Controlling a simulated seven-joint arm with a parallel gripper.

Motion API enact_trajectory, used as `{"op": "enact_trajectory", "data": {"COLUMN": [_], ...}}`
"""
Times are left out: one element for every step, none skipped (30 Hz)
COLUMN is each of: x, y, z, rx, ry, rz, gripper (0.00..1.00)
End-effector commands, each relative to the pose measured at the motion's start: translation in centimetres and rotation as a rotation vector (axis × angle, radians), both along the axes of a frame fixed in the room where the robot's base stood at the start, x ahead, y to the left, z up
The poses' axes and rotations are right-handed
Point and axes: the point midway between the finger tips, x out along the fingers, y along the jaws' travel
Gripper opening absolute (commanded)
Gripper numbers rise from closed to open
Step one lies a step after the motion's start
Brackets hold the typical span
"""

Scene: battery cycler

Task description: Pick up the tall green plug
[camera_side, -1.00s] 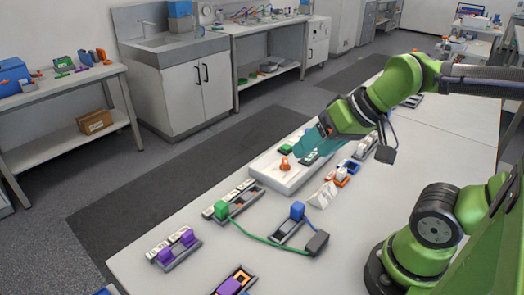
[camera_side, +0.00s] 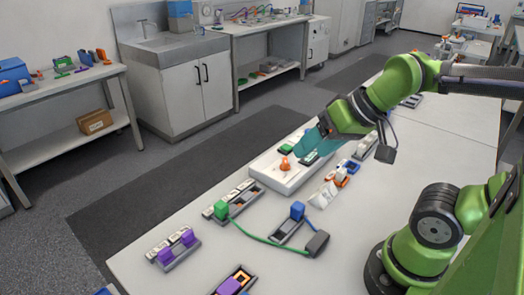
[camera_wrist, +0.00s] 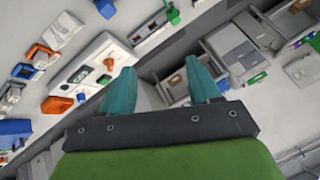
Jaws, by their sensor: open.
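A green plug (camera_side: 220,210) stands upright in a grey holder on the near-left part of the table. A green cable runs from it to a dark block (camera_side: 317,243). A green plug in the wrist view (camera_wrist: 173,15), at the top edge, appears to be the same one. A lower green piece (camera_side: 286,149) sits on the white box. My gripper (camera_side: 306,146) is above the white box, behind and to the right of the green plug. Its teal fingers in the wrist view (camera_wrist: 161,80) are apart with nothing between them.
The white box (camera_side: 283,182) also carries an orange knob (camera_side: 285,163). A blue plug (camera_side: 297,210) and purple plugs (camera_side: 188,237) stand in holders nearby. White and orange pieces (camera_side: 341,176) lie right of the box.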

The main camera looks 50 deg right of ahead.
Motion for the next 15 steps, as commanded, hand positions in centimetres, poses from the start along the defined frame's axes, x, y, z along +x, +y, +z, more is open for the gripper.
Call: {"op": "enact_trajectory", "data": {"x": [0.0,0.0,0.1,0.2,0.4,0.9,1.4,2.1,3.0,3.8,4.7,5.8,6.7,7.6,8.8], "y": [0.1,0.2,0.3,0.4,0.6,0.8,1.0,1.3,1.6,1.9,2.2,2.7,3.0,3.4,3.9], "z": [0.0,-0.1,-0.5,-0.9,-1.2,-1.4,-1.5,-1.6,-1.7,-1.8,-1.9,-2.0,-2.2,-2.4,-2.7], "rx": [0.0,0.0,0.0,0.0,0.0,-0.003,-0.008,-0.013,-0.021,-0.03,-0.039,-0.054,-0.064,-0.076,-0.09], "ry": [0.001,0.006,0.022,0.037,0.054,0.076,0.095,0.115,0.145,0.17,0.195,0.228,0.252,0.276,0.308], "rz": [0.003,0.007,0.012,0.018,0.023,0.035,0.045,0.057,0.074,0.09,0.106,0.127,0.144,0.158,0.179], "gripper": [0.62,0.62,0.62,0.62,0.62,0.62,0.62,0.62,0.62,0.62,0.62,0.62,0.62,0.62,0.62]}}
